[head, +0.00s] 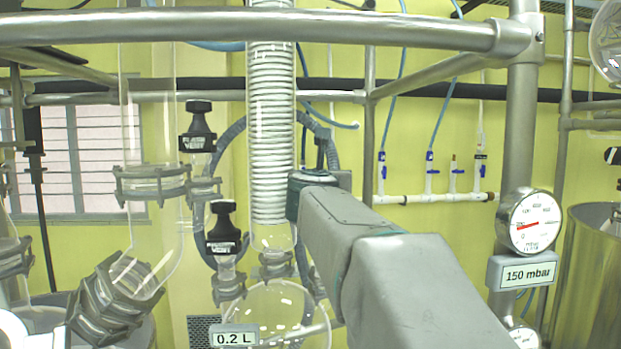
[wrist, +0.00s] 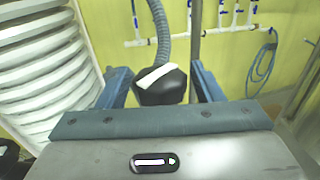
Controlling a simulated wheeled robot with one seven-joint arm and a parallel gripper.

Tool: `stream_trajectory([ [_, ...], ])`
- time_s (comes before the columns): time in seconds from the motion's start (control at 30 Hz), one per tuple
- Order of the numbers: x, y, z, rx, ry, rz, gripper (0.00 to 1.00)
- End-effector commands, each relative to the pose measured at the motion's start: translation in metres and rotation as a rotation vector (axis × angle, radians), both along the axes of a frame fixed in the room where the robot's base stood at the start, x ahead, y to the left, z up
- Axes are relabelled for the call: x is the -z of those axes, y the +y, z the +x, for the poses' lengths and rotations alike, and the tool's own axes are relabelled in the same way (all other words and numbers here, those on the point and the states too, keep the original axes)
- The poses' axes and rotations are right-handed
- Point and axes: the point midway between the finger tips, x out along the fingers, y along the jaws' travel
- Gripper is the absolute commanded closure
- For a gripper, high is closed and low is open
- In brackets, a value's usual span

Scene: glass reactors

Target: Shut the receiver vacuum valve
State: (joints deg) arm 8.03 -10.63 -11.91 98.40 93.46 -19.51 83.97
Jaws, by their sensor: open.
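In the wrist view a black valve knob (wrist: 162,90) with a white label strip sits between the two blue-grey fingers of my gripper (wrist: 158,72). The fingers are apart, one on each side of it; I cannot tell whether they touch it. The label is unreadable, so I cannot tell from it whether this is the receiver vacuum valve. In the head view my gripper (head: 318,182) is partly hidden by my arm, right of the coil condenser. Two other black knobs show left of the coil, an upper one (head: 197,125) and a lower one (head: 223,226).
The glass coil condenser (head: 271,130) stands close left of my gripper, above a round flask (head: 275,315) labelled 0.2 L. Metal frame bars (head: 240,25) cross above. A gauge (head: 530,222) with a 150 mbar sign is at right. Blue-handled taps (head: 430,157) line the back wall.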

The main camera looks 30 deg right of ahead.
Motion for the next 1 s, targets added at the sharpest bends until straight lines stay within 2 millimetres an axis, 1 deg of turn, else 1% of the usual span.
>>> stream_trajectory([
  [0.43,-0.0016,-0.0014,0.0000,-0.283,0.002,0.001,0.40],
  [0.6,-0.0002,-0.0007,-0.0002,-0.329,0.000,0.001,0.40],
  [0.8,0.0003,-0.0004,0.0000,-0.331,0.000,0.001,0.40],
  [0.87,0.0003,-0.0003,0.0000,-0.330,0.000,0.001,0.57],
  [0.9,0.0003,-0.0003,0.0000,-0.330,0.000,0.001,0.68],
  [0.93,0.0003,-0.0003,0.0000,-0.330,0.000,0.001,0.75],
  [1.0,0.0002,-0.0004,0.0000,-0.330,0.000,0.001,0.75],
])
